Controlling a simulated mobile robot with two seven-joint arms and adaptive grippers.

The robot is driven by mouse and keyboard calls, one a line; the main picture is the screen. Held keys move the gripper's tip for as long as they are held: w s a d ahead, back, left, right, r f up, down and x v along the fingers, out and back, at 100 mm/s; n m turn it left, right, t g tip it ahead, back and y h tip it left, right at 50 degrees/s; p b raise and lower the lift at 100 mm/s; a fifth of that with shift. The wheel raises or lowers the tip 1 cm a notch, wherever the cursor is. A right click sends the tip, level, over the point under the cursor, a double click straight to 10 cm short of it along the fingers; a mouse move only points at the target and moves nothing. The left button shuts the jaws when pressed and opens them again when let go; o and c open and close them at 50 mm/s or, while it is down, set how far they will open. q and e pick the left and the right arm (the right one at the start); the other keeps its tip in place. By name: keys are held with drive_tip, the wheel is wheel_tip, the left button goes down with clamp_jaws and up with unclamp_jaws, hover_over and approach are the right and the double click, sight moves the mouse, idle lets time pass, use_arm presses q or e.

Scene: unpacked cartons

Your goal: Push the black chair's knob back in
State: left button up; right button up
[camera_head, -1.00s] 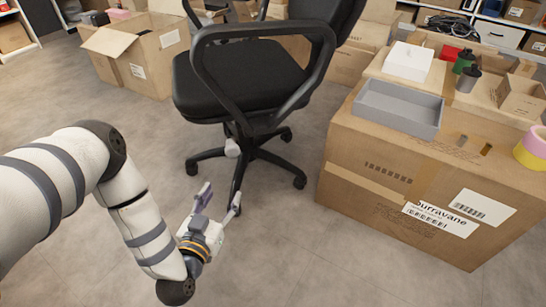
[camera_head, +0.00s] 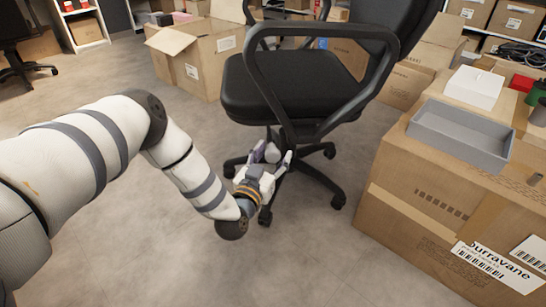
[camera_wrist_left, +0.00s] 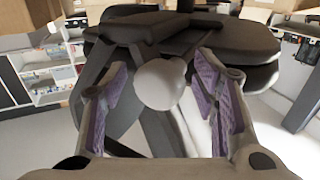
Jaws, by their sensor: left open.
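The black chair (camera_head: 290,84) stands on the grey floor, with its seat, armrest and star base in view. Its pale round knob (camera_head: 272,153) sits under the seat. In the left wrist view the knob (camera_wrist_left: 160,84) shows large, between the two purple-padded fingers. My left gripper (camera_head: 273,159) is open under the seat, with a finger on either side of the knob. Gaps show between the knob and both pads in the wrist view, so it is not gripped. The knob's stem is mostly hidden behind the knob. My right gripper is out of view.
A large closed carton (camera_head: 415,205) stands right of the chair, with a grey tray (camera_head: 462,140) and a white box (camera_head: 474,87) on top. An open carton (camera_head: 200,65) stands behind left. The floor in front of the chair is clear.

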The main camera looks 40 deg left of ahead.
use_arm(q)
clamp_jaws()
drive_tip(key=w+a+b, duration=0.1)
drive_tip(key=w+a, duration=0.1)
drive_tip(key=w, duration=0.1)
drive_tip(key=shift+a+f, duration=0.1)
drive_tip(key=shift+a, duration=0.25)
drive_tip(key=shift+a+r, duration=0.15)
drive_tip(key=shift+r, duration=0.05)
drive_tip(key=shift+c, duration=1.8)
unclamp_jaws()
drive_tip(key=o, duration=0.4)
drive_tip(key=shift+w+f, duration=0.1)
drive_tip(key=shift+w, duration=0.05)
drive_tip(key=shift+c, duration=0.2)
approach(271, 145)
drive_tip(key=shift+s+a+f, duration=0.1)
drive_tip(key=shift+s+f, duration=0.25)
drive_tip(key=shift+f, duration=0.25)
